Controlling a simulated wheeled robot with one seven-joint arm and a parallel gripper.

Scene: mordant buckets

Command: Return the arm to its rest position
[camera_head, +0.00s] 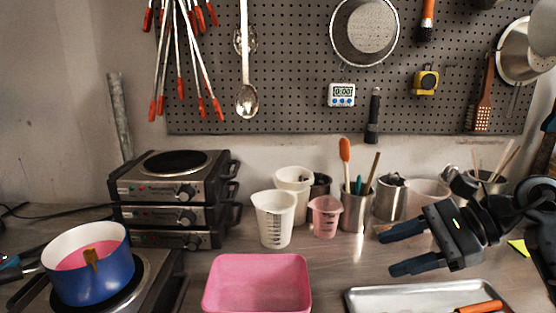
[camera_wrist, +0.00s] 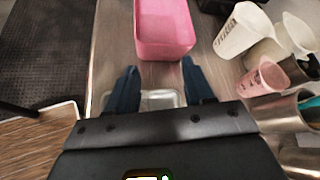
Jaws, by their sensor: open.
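My gripper (camera_head: 398,250) is at the right of the head view, above the counter. Its two dark blue fingers point left and stand apart, with nothing between them. In the wrist view my gripper (camera_wrist: 157,85) also shows open and empty, over part of a metal tray (camera_wrist: 160,100). The pink bin (camera_head: 258,285) stands on the counter to the left of the gripper, apart from it; it shows ahead of the fingers in the wrist view (camera_wrist: 164,50).
White measuring cups (camera_head: 274,220), a pink cup (camera_head: 325,217) and metal utensil cups (camera_head: 355,210) stand along the wall. A metal tray (camera_head: 375,300) lies below the gripper. Stacked hot plates (camera_head: 172,210) and a blue pot (camera_head: 92,278) are at left. Tools hang on the pegboard (camera_head: 290,80).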

